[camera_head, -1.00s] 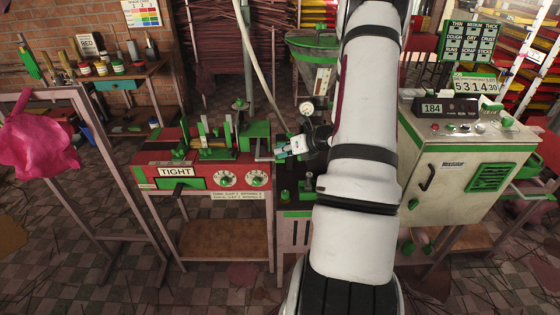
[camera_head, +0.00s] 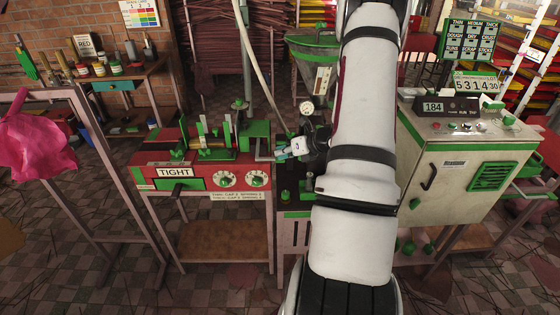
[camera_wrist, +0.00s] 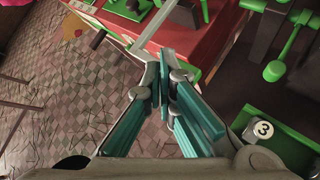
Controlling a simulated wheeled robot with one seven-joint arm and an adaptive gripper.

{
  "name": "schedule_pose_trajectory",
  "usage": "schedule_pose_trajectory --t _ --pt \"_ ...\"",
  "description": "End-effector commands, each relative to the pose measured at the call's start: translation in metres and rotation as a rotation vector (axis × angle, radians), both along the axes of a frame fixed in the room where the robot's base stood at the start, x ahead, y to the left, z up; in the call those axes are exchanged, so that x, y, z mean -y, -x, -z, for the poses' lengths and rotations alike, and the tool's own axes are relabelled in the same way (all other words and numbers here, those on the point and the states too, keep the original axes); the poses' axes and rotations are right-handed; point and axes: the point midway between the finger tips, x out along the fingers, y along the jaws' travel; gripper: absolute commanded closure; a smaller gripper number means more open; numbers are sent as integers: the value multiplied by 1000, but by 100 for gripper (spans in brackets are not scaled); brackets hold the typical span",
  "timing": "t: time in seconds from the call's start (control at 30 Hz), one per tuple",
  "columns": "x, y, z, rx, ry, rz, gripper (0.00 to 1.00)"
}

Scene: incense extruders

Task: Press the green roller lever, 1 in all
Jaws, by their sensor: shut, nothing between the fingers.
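The red roller machine (camera_head: 150,183) marked TIGHT stands left of centre, with green uprights and a roller on top. A grey bar (camera_wrist: 157,28) with a dark end juts from its side in the wrist view. A green lever (camera_wrist: 290,45) with a rounded green end stands on the dark machine at right in that view. I cannot tell for certain which part is the roller lever. My gripper (camera_head: 280,154) is at the red machine's right end. Its teal fingers (camera_wrist: 164,80) are shut and empty, close to the grey bar; contact is unclear.
A dark machine with a green edge (camera_wrist: 285,140) and a block marked 3 (camera_wrist: 262,129) lies right of my fingers. A pale cabinet (camera_head: 455,180) stands at right. Pink cloth (camera_head: 35,145) hangs at left.

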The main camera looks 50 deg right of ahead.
Motion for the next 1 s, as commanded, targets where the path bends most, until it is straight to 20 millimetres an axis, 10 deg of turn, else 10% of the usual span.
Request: schedule_pose_trajectory --t 1.0 --pt "2 -2 12 -1 0 0 100"
